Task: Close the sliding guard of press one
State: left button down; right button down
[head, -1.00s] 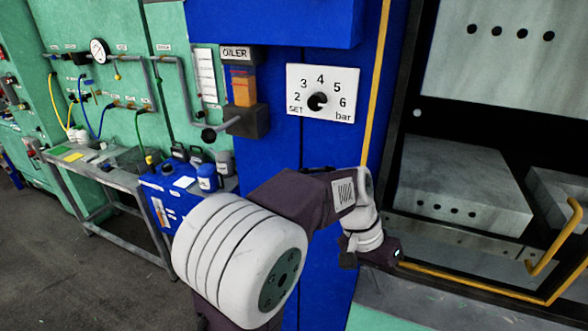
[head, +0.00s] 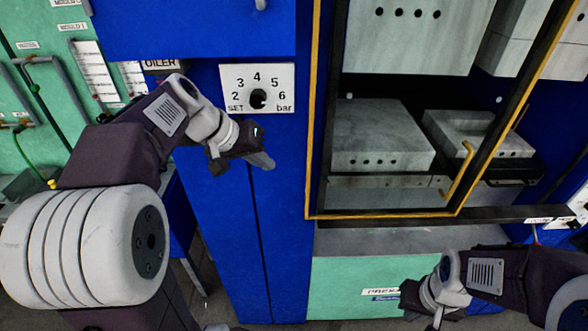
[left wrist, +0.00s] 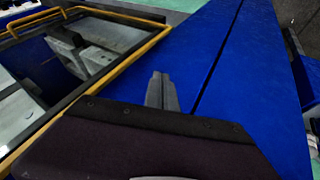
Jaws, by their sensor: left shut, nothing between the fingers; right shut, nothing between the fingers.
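The sliding guard (head: 312,110) of the press is a clear panel in a yellow and black frame. Its angled yellow handle (head: 460,172) is near its lower right corner. The guard frame also shows at left in the left wrist view (left wrist: 105,72). My left gripper (head: 264,160) is shut and empty in front of the blue panel, left of the guard's left edge and apart from the handle. Its fingertips show in the left wrist view (left wrist: 162,90). My right gripper (head: 408,293) is shut and empty at the lower right, below the guard.
A pressure dial plate (head: 257,90) is on the blue panel (head: 225,215), just above my left gripper. A dark rail (head: 400,222) runs under the guard. A green base panel (head: 340,285) lies below.

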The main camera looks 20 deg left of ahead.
pick_arm(q)
jog(key=w+d+f, duration=0.1)
jog(key=d, duration=0.1)
jog(key=w+d+f+p, duration=0.1)
jog(key=d+f, duration=0.1)
jog(key=w+d+f+p, duration=0.1)
jog(key=w+d+f, duration=0.1)
jog(key=shift+w+d, duration=0.1)
jog(key=shift+w+d, duration=0.15)
